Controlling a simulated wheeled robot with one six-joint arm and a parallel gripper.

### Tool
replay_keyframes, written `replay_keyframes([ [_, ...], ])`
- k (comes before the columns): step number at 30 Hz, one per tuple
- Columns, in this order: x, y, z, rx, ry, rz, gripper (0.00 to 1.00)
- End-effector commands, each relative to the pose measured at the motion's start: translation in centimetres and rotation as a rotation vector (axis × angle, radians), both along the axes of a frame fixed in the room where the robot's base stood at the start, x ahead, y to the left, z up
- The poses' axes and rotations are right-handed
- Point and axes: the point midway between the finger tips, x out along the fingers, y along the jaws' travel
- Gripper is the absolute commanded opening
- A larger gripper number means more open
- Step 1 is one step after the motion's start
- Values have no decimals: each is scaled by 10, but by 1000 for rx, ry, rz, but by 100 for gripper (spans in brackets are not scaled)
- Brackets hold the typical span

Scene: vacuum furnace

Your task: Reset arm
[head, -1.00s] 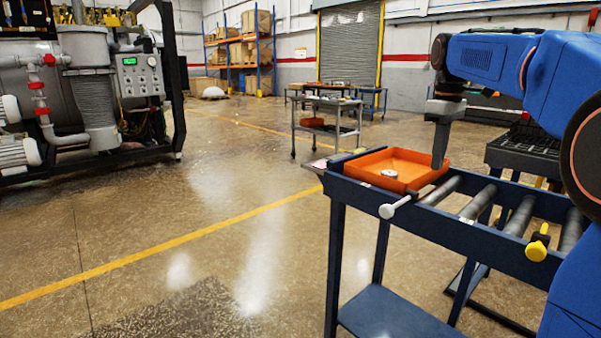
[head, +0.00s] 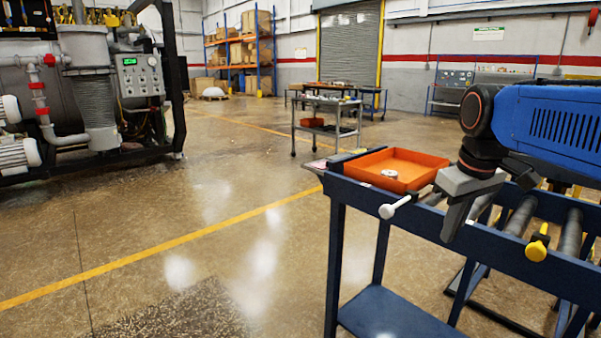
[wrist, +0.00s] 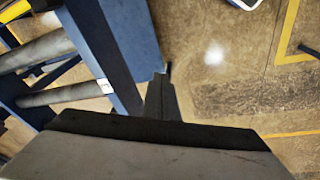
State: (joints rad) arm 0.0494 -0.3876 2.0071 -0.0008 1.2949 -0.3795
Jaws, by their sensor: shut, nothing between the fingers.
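My gripper (head: 455,220) is in the head view, in front of the near side rail of the blue roller table (head: 340,250). Its fingers are together, point downward and hold nothing. In the wrist view the closed fingers (wrist: 161,98) show beside the table's blue rail (wrist: 125,50), with the floor beyond. My blue arm reaches in from the right edge of the head view.
An orange tray (head: 405,165) with a small round metal piece (head: 390,174) sits at the table's left end. A yellow knob (head: 537,248) and a white-ended rod (head: 388,211) stick out from the near rail. A grey cart (head: 325,125) stands behind. Floor at left is clear.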

Motion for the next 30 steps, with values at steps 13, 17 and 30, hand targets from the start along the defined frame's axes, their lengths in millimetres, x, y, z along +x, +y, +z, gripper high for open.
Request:
replay_keyframes([
  [13, -113, 15, -110, 73, -135, -220, 0],
  [17, -134, 17, -138, 95, -164, -269, 0],
  [30, -151, 19, -162, 115, -188, -309, 0],
])
